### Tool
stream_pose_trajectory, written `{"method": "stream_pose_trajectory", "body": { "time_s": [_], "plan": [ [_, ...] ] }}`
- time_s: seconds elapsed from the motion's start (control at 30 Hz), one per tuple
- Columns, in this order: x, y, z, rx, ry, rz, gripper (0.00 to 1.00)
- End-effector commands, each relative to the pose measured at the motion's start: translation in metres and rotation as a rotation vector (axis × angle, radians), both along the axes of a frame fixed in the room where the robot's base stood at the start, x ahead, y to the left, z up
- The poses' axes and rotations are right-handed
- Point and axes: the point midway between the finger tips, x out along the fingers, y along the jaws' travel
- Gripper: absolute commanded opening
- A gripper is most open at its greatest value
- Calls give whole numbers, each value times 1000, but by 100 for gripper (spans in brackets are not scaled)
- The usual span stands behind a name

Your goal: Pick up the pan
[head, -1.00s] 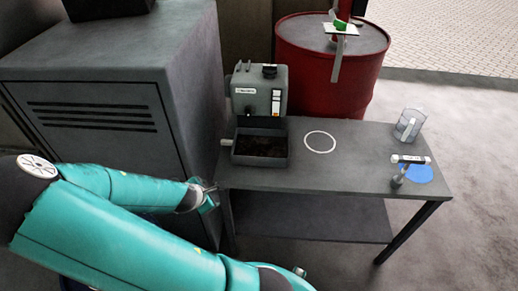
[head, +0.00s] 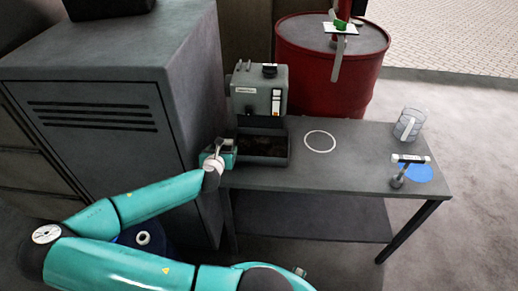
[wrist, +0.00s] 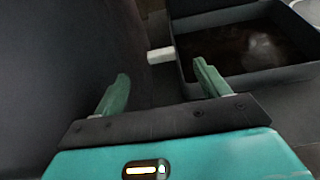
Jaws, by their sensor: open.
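The pan (head: 263,159) is a dark grey rectangular tray with dark contents, set at the foot of a grey machine (head: 258,95) on the table. In the wrist view the pan (wrist: 186,86) fills the upper right, and its pale handle stub (wrist: 160,55) points left from its side. My gripper (head: 219,147) is at the pan's left side, by the table's left end. In the wrist view my gripper (wrist: 161,82) is open, its two green fingers apart. The handle stub lies beyond the fingertips, between their lines, and nothing is held. In the head view my gripper hides the handle.
A grey cabinet (head: 180,75) stands close to the left of my gripper. On the table (head: 345,170) are a white ring mark (head: 320,132), a clear jug (head: 409,124) and a hammer-like tool (head: 400,176) by a blue disc (head: 420,174). A red drum (head: 310,70) stands behind.

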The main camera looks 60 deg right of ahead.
Motion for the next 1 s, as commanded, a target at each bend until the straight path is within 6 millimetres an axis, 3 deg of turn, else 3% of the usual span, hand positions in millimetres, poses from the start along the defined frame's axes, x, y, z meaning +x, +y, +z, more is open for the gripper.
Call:
{"method": "stream_pose_trajectory", "body": {
  "time_s": [0.1, 0.33, 0.6, 0.9, 1.0],
  "plan": [
    [7, -17, -8, 1, 0, -1, 75],
    [13, -32, -15, 1, -1, -2, 75],
    [26, -65, -29, 1, -1, -2, 75],
    [28, -70, -31, 1, -1, -2, 75],
    [28, -70, -31, 1, -1, -2, 57]
  ]
}}
